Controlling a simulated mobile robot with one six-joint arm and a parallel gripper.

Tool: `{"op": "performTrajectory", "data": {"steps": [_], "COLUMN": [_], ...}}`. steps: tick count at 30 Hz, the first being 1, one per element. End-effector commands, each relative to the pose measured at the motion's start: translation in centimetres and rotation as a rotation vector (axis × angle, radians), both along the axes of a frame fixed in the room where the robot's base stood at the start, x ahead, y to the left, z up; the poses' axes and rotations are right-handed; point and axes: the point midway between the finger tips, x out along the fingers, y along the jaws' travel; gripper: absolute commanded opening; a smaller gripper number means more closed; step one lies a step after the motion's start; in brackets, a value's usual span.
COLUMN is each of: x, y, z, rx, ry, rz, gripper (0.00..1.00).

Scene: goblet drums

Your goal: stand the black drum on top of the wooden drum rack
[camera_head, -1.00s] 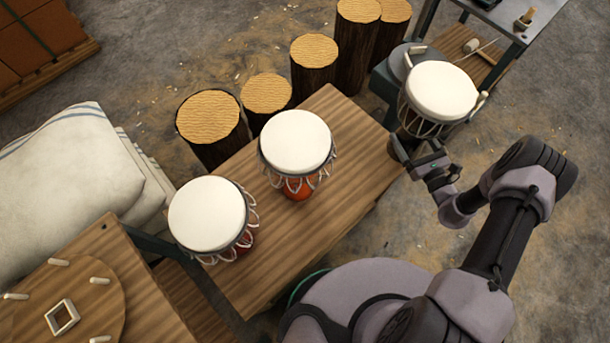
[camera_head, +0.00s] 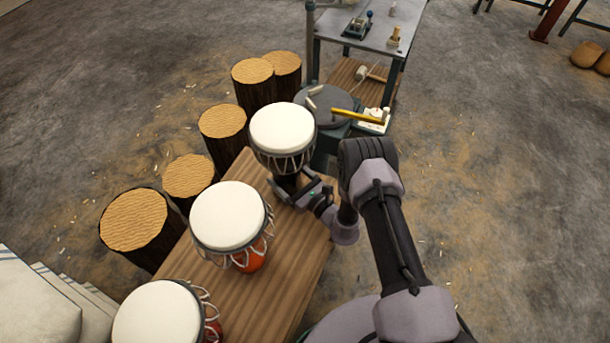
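The black drum (camera_head: 283,158) has a white head and pale lacing. It is upright near the far end of a long wooden top (camera_head: 288,262), which appears to be the drum rack. My gripper (camera_head: 290,188) is at the drum's narrow lower part and appears shut on it. The fingertips are partly hidden by the drum. The drum's foot is hidden, so I cannot tell whether it touches the wood. Two red drums with white heads stand on the same top, one in the middle (camera_head: 229,216) and one at the near end (camera_head: 160,318).
A dark round turntable (camera_head: 326,104) with loose tools, including a yellow stick (camera_head: 358,116), is just beyond the rack. Several log stumps (camera_head: 134,219) line its left side. A grey metal table (camera_head: 385,30) stands behind. Bare wood lies between the black and middle drums.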

Motion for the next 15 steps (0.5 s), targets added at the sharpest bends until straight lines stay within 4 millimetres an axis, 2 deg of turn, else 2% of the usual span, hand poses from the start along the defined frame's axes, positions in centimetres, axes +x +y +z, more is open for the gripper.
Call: {"op": "performTrajectory", "data": {"steps": [7, 12, 15], "x": [-0.1, -0.1, -0.1], "y": [1.8, 1.6, 1.6], "z": [-0.1, -3.0, -3.7], "rx": [0.003, 0.002, 0.002], "ry": [-0.003, -0.002, -0.002], "rz": [0.000, -0.002, -0.002], "gripper": [0.11, 0.11, 0.11]}}
